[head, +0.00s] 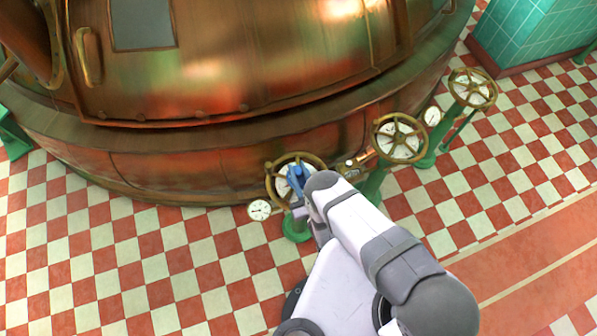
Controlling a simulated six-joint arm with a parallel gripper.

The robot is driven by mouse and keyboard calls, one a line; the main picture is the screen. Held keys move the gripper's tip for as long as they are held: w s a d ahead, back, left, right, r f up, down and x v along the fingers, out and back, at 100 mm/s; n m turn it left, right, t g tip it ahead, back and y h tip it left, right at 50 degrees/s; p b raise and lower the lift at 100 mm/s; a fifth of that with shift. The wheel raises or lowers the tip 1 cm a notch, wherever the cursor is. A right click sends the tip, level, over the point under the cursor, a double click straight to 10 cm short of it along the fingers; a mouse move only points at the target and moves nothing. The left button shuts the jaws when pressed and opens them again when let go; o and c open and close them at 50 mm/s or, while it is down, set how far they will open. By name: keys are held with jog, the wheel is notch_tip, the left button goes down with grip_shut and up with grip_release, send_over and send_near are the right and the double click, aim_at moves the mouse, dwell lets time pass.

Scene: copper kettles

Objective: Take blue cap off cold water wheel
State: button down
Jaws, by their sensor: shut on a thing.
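A brass handwheel (270,186) with a pale face stands on a green pedestal (296,228) in front of the copper kettle. A blue cap (296,176) shows at the middle of this wheel. My gripper (302,192) is at the wheel's front right and is shut on the blue cap. My arm hides the fingertips and part of the wheel's right side. I cannot tell whether the cap still touches the wheel's hub.
Two more brass handwheels (399,117) (473,76) stand to the right on green pedestals. Small dials (259,210) (432,116) sit beside the wheels. The large copper kettle (230,60) fills the back. The checkered floor (120,270) is clear at left.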

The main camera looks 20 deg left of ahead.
aim_at(299, 171)
jog(key=shift+r, duration=4.7)
